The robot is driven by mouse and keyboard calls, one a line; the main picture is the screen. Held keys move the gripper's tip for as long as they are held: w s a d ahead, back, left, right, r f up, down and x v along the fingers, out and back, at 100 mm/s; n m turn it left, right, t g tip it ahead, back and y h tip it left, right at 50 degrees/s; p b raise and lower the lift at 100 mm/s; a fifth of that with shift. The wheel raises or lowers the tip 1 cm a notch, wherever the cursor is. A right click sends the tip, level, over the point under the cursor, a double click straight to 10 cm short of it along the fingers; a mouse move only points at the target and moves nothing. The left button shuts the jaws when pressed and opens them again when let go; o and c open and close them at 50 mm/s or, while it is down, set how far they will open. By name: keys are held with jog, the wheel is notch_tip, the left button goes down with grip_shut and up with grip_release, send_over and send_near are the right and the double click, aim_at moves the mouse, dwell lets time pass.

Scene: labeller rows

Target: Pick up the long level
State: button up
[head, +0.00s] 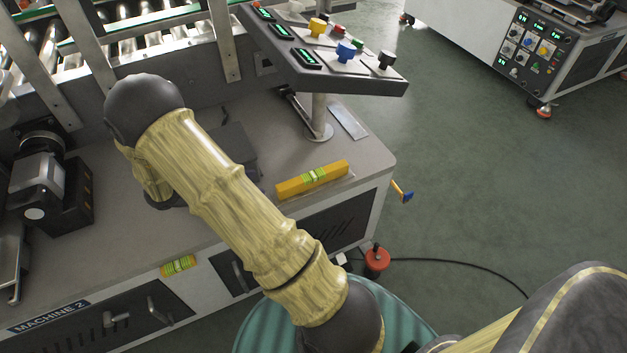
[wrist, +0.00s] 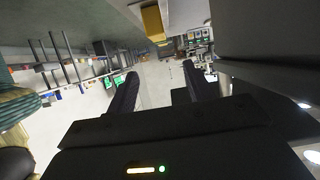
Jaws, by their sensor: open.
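The long level (head: 312,178) is a yellow-orange bar with a green vial in its middle. It lies on the grey machine top near the right front edge in the head view. A shorter level (head: 178,265) with a green vial is at the machine's front edge, further left. My gripper (wrist: 160,84) shows in the wrist view with its two dark fingers apart and nothing between them. In the head view my arm hides much of the gripper area, so its exact place over the machine is unclear. A yellow block (wrist: 152,22) shows at the top of the wrist view; I cannot tell what it is.
A control panel (head: 322,62) on a post (head: 319,115) stands behind the long level. A flat metal plate (head: 348,122) lies beside the post. A dark motor-like unit (head: 45,185) is at the left. Green floor is free beyond.

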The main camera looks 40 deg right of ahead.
jog(key=b, duration=0.2)
send_near(303, 177)
jog(key=x, duration=0.3)
jog(key=shift+f, duration=0.15)
jog(key=b+x, duration=0.1)
jog(key=x, duration=0.4)
jog(key=shift+s+d+b, duration=0.1)
jog(key=shift+s+b, duration=0.1)
jog(key=shift+b, duration=0.15)
jog(key=shift+w, duration=0.1)
grip_shut()
